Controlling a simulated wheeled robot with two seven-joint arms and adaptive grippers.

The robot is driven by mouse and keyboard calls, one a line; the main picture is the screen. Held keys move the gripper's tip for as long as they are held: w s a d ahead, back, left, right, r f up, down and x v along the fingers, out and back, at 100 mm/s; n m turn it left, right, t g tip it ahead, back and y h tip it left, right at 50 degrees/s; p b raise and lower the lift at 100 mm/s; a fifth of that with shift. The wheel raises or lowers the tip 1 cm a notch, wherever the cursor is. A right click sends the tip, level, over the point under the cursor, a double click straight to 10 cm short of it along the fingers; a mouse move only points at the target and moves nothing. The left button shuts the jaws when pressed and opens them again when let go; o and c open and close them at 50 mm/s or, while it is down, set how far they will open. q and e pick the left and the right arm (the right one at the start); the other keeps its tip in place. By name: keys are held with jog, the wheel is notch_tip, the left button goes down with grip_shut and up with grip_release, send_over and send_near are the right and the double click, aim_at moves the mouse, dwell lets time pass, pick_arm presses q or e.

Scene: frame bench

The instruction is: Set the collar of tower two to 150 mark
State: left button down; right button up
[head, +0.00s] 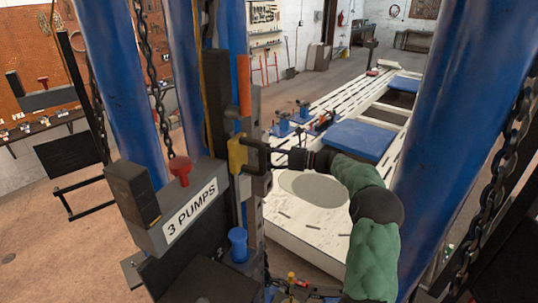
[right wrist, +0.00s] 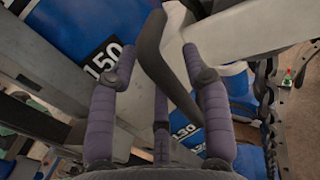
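In the right wrist view a black plate marked 150 (right wrist: 103,62) sits on a blue surface, and a second mark (right wrist: 185,131), which looks like 130, shows lower down. My right gripper (right wrist: 158,50) is open, its padded fingers on either side of a dark curved bar (right wrist: 152,45); I cannot tell whether they touch it. In the head view my right gripper (head: 278,158) is beside a yellow piece (head: 237,153) with a dark loop on the upright. The tower's blue columns (head: 185,75) stand around it. I cannot tell which part is the collar. My left gripper is out of view.
A dark box labelled 3 PUMPS (head: 190,210) with a red knob (head: 180,167) stands left of the upright. Chains (head: 495,170) hang at the right. A white slotted frame bench (head: 350,105) with blue pads lies behind. Room beside my right gripper is tight.

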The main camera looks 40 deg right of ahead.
dwell(0.3)
jog(key=shift+s+d, duration=0.15)
jog(key=shift+d, duration=0.1)
jog(key=v, duration=1.1)
jog(key=shift+s, duration=0.3)
